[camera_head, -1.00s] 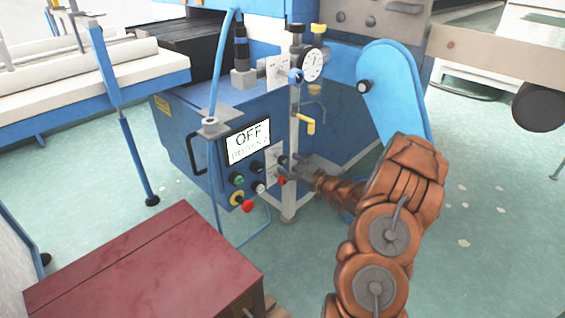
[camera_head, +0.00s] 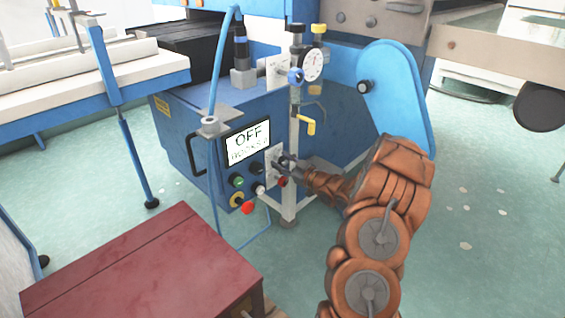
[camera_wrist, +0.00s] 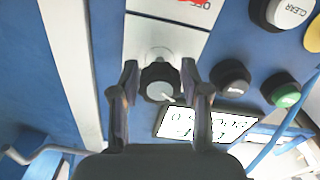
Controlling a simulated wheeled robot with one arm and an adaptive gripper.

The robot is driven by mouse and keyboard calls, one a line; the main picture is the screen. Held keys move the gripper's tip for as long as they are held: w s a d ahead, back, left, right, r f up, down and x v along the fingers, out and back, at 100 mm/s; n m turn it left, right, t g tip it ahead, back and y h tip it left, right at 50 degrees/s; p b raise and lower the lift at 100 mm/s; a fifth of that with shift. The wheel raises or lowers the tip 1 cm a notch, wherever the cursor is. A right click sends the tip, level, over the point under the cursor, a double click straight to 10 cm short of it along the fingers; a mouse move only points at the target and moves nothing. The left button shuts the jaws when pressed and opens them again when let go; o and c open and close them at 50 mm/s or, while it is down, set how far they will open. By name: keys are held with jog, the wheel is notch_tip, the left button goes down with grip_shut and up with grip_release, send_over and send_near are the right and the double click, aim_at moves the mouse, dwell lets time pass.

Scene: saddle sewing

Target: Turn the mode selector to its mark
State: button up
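The mode selector is a dark knob with a grey face (camera_wrist: 160,90) in the wrist view, mounted on a white plate (camera_wrist: 150,40) on the blue machine. A short light pointer line on its face points to the lower right of that view. My gripper (camera_wrist: 160,82) has one finger on each side of the knob, with small gaps showing, so it looks open around it. In the head view my gripper (camera_head: 283,164) is at the panel and hides most of the knob. The display (camera_head: 248,144) reads OFF, with a smaller unclear line below. I cannot make out the selector's mark.
A green button (camera_head: 237,181), a red button (camera_head: 247,208) and other dark and white buttons sit close by on the panel. A yellow-handled valve (camera_head: 307,125) and gauge (camera_head: 312,65) stand above right. A dark red box (camera_head: 140,265) is in front.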

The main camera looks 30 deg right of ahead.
jog(key=c, duration=0.7)
